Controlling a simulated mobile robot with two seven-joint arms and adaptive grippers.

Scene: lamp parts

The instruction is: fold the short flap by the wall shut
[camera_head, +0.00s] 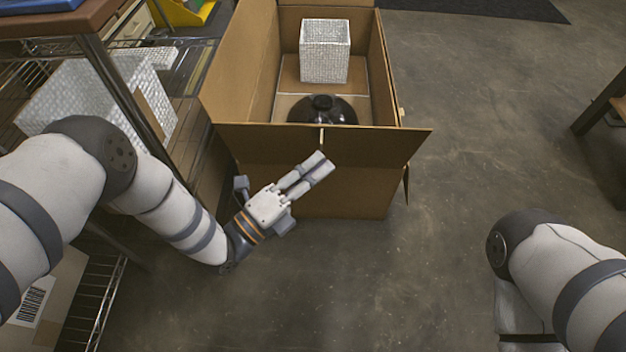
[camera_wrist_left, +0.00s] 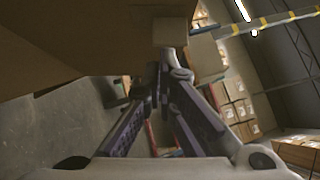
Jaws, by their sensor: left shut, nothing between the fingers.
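The open cardboard box (camera_head: 350,190) stands on the floor in front of me. Its near short flap (camera_head: 370,143) sticks out toward me, unfolded. The left long flap (camera_head: 228,70) leans outward toward the shelf, and the right long flap (camera_head: 406,185) hangs down outside. The far edge (camera_head: 325,3) is cut off by the picture's top. No wall shows in the head view, so I cannot tell which short flap is by it. My left gripper (camera_head: 322,163) is shut and empty, at the near flap. In the left wrist view, its fingers (camera_wrist_left: 163,75) are close to brown cardboard (camera_wrist_left: 80,40).
Inside the box are a bubble-wrapped block (camera_head: 325,50) and a black domed part (camera_head: 322,108). A wire shelf (camera_head: 95,285) with a wrapped package (camera_head: 75,95) stands close on the left. My right arm is at lower right.

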